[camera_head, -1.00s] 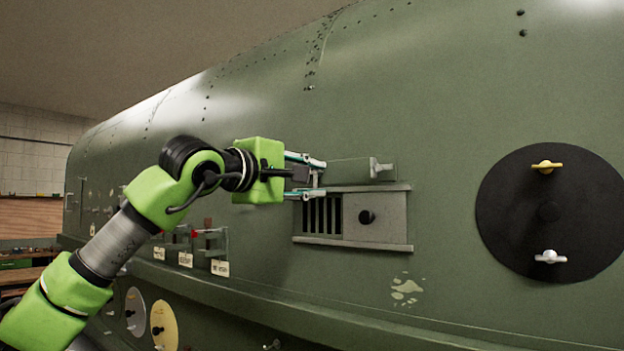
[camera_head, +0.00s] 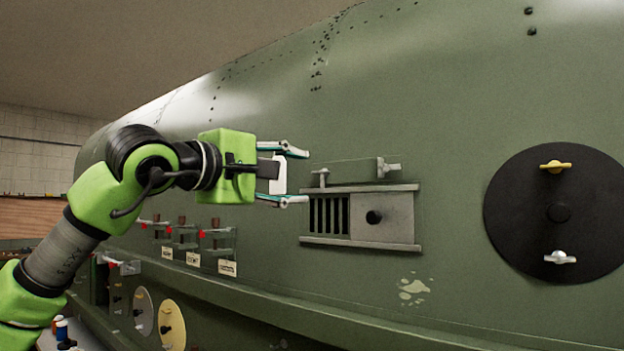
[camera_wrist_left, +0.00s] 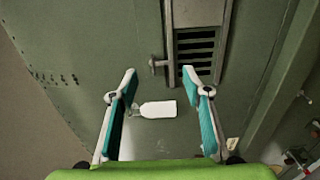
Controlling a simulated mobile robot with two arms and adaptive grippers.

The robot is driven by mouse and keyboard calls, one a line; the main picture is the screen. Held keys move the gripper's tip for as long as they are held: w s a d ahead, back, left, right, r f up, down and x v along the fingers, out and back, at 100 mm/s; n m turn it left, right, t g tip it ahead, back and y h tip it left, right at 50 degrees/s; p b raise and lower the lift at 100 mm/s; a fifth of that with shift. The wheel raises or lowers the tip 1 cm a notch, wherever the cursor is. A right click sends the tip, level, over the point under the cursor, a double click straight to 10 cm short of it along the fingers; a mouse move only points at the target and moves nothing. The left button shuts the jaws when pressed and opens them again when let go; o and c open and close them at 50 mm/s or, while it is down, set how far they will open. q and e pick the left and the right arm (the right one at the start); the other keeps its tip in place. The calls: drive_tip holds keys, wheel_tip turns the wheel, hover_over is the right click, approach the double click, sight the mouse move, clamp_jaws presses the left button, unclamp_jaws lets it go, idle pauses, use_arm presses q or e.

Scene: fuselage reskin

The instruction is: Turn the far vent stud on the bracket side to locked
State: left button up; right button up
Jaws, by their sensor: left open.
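A slatted vent (camera_head: 330,213) with a grey sliding plate (camera_head: 400,215) and dark knob sits on the green fuselage. Above it are two small grey studs, a left one (camera_head: 322,176) and a right one (camera_head: 388,168). The left stud also shows beside the slats in the wrist view (camera_wrist_left: 157,64). I cannot tell their lock state. My left gripper (camera_head: 295,175) is open, just left of the left stud and apart from it; its fingers also show in the wrist view (camera_wrist_left: 159,76). A white tag (camera_wrist_left: 157,109) appears between the fingers. My right gripper is not in view.
A black disc (camera_head: 530,222) with a yellow and a white wing handle is at the right. Several red-marked latches with labels (camera_head: 227,268) lie below my left arm. A ledge (camera_head: 270,303) runs along the fuselage below the vent.

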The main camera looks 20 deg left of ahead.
use_arm(q)
drive_tip(key=shift+v, duration=2.3)
